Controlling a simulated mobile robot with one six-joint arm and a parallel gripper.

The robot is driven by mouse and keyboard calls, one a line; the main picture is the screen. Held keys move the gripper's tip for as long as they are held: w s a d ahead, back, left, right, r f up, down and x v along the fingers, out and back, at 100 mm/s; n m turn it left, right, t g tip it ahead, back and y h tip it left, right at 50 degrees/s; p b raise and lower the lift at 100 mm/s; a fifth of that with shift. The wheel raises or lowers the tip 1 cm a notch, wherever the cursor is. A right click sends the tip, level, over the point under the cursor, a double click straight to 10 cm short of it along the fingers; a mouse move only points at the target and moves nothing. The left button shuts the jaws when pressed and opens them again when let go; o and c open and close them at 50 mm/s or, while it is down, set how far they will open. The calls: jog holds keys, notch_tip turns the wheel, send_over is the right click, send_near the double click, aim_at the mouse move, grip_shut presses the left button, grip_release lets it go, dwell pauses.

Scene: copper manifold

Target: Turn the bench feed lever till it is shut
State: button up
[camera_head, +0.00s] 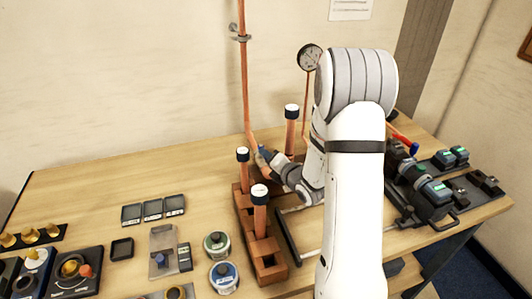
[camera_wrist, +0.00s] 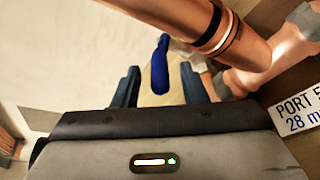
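The feed lever is a blue handle (camera_wrist: 160,66) in the wrist view. It lies between the two dark fingers of my gripper (camera_wrist: 160,82), with a visible gap on each side. My gripper is open and not closed on it. In the head view my gripper (camera_head: 262,155) is at the foot of the tall copper pipe (camera_head: 244,85), behind the wooden rack. I cannot make out the lever there, and the valve body under it is hidden.
A copper pipe (camera_wrist: 225,35) passes close beside the right finger. A "PORT 5" label (camera_wrist: 298,112) is at the right. Capped copper stubs (camera_head: 260,215) stand in the wooden rack (camera_head: 270,270). A gauge (camera_head: 309,57) stands behind. The table is clear at back left.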

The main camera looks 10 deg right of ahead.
jog(key=shift+x, duration=1.25)
jog(key=shift+c, duration=0.6)
grip_shut()
